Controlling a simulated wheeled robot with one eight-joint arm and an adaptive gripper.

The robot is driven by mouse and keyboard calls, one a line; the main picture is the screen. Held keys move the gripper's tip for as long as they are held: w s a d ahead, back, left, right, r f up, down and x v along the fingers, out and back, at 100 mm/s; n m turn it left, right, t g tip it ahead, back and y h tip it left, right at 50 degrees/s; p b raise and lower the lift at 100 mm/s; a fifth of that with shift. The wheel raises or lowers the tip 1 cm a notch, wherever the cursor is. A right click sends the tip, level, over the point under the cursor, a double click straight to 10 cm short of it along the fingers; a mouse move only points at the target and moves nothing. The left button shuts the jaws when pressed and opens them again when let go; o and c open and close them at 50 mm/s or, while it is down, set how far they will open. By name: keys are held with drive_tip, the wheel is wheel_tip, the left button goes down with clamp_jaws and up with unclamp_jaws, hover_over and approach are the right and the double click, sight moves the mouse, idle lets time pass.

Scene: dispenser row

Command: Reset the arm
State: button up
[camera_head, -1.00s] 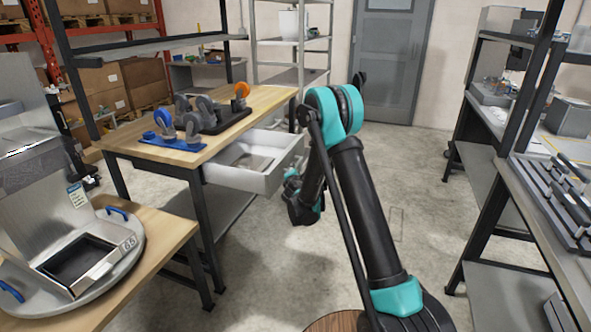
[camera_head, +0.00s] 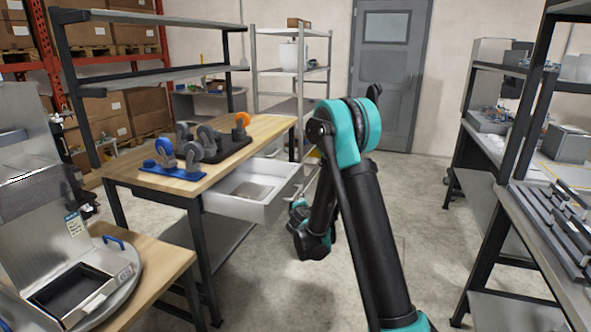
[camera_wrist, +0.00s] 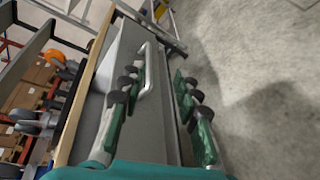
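My arm (camera_head: 378,235) stands in the middle of the head view, black with teal joints, bent at the elbow, its far part hanging down beside the workbench. My gripper's two fingers show in the wrist view (camera_wrist: 155,88), apart with nothing between them. Beyond the gap are a grey drawer front and its curved handle (camera_wrist: 148,72); whether the fingers touch it I cannot tell.
Caster wheels on a blue base (camera_head: 178,180) and a black base (camera_head: 228,151) stand on the bench. A steel machine (camera_head: 45,215) is at the left. Shelving with grey rails (camera_head: 555,220) lines the right. Floor (camera_head: 440,225) between is clear.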

drive_tip(key=s+d+r+m+g+h, duration=0.1)
drive_tip(key=s+d+r+m+g, duration=0.15)
drive_tip(key=s+d+m, duration=0.5)
drive_tip(key=s+d+r+m+g+h, duration=0.1)
drive_tip(key=s+d+m+g, duration=0.3)
drive_tip(key=s+d, duration=0.55)
drive_tip(key=s+f+m+g+y, duration=0.1)
drive_tip(key=s+m, duration=0.2)
drive_tip(key=s, duration=0.5)
drive_tip(key=s+a+f+m+g+y, duration=0.1)
drive_tip(key=s+f+m, duration=0.1)
drive_tip(key=s, duration=0.7)
drive_tip(key=s+f+m+g+y, duration=0.1)
drive_tip(key=s+f+m+g, duration=0.1)
drive_tip(key=s+m, duration=0.3)
drive_tip(key=s, duration=0.4)
drive_tip(key=shift+a, duration=0.2)
